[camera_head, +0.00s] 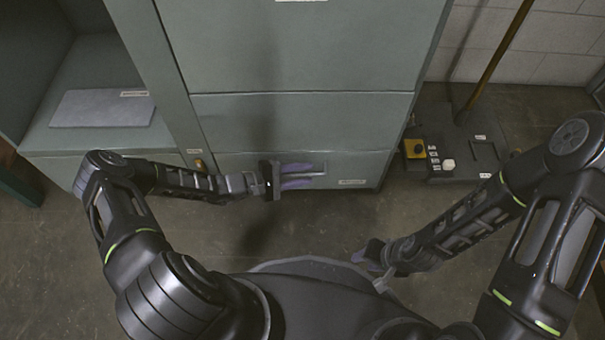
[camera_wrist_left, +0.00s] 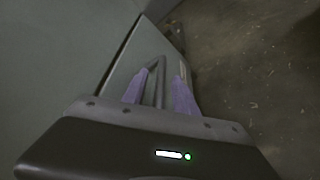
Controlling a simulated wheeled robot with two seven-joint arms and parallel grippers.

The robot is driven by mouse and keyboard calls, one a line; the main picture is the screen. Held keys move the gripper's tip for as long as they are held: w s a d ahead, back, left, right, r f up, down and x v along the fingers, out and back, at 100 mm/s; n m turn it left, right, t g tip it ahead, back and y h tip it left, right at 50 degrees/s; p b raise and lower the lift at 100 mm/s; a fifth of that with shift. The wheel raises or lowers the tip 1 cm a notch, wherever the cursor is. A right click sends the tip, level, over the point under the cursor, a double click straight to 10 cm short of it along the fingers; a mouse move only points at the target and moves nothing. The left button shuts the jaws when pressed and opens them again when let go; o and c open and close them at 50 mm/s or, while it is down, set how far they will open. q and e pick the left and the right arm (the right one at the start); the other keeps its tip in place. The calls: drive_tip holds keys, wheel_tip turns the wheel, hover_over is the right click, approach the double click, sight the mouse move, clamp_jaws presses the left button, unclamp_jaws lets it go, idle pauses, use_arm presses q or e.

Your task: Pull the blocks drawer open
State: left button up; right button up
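The grey-green cabinet's lowest drawer (camera_head: 368,165) has a small white label, too small to read, so I cannot confirm that it is the blocks drawer. Its front looks flush with the cabinet. My left gripper (camera_head: 312,176) is at this drawer front, its purple fingers spread. In the left wrist view, a thin metal bar handle (camera_wrist_left: 160,82) lies between the two fingertips of the left gripper (camera_wrist_left: 158,80), with gaps visible on both sides. My right gripper (camera_head: 372,258) hangs low near my base, away from the cabinet; its finger opening is unclear.
Larger drawer fronts (camera_head: 300,120) are above. An open compartment with a grey slab (camera_head: 102,108) is at the left. A dark floor unit with a yellow button box (camera_head: 414,148) and a leaning pole (camera_head: 497,55) stand at the right. The floor (camera_head: 330,220) before the drawer is clear.

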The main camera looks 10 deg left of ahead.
use_arm(q)
drive_tip(key=shift+c, duration=0.4)
clamp_jaws()
idle(0.9)
